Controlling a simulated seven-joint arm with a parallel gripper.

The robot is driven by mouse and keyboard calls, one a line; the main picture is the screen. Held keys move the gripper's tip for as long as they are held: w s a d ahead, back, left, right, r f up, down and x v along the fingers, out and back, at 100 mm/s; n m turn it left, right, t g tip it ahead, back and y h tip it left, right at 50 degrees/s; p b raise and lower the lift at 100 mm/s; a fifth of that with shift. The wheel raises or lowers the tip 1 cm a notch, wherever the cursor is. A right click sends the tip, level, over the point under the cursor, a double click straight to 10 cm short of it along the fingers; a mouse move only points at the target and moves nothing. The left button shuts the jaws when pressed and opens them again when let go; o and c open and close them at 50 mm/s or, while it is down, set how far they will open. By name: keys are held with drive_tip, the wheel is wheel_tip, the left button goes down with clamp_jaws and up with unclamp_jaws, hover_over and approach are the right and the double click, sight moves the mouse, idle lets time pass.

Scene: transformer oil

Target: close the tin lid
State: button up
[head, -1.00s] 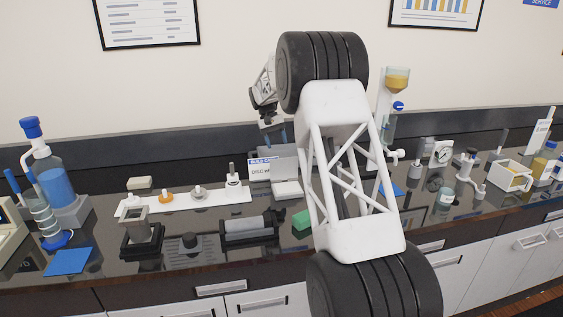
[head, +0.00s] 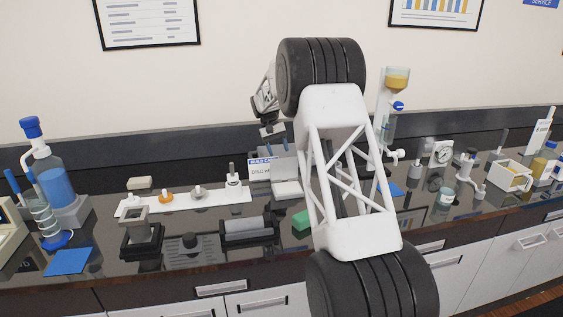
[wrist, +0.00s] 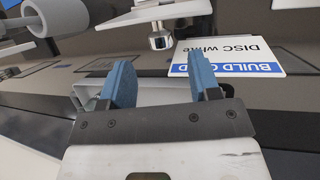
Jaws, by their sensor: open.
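The tin appears as a pale grey box (head: 286,189) on the bench. Its lid (head: 287,166) stands raised at the back, partly hidden by a card and by my arm. My gripper (head: 272,143) is just above and behind the raised lid, pointing down, with its blue fingers apart. In the wrist view my gripper (wrist: 163,78) is open, with nothing clearly held. A pale edged shape (wrist: 152,92) shows between and beyond the fingers; I cannot tell whether it is part of the tin. Contact with the lid cannot be told.
A build card (head: 262,168) stands close to the lid's left. A white strip (head: 215,197) with discs and a knobbed piece lies to the left. My arm hides the bench to the right.

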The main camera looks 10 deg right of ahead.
sight(282, 160)
drive_tip(key=shift+x, duration=2.55)
clamp_jaws()
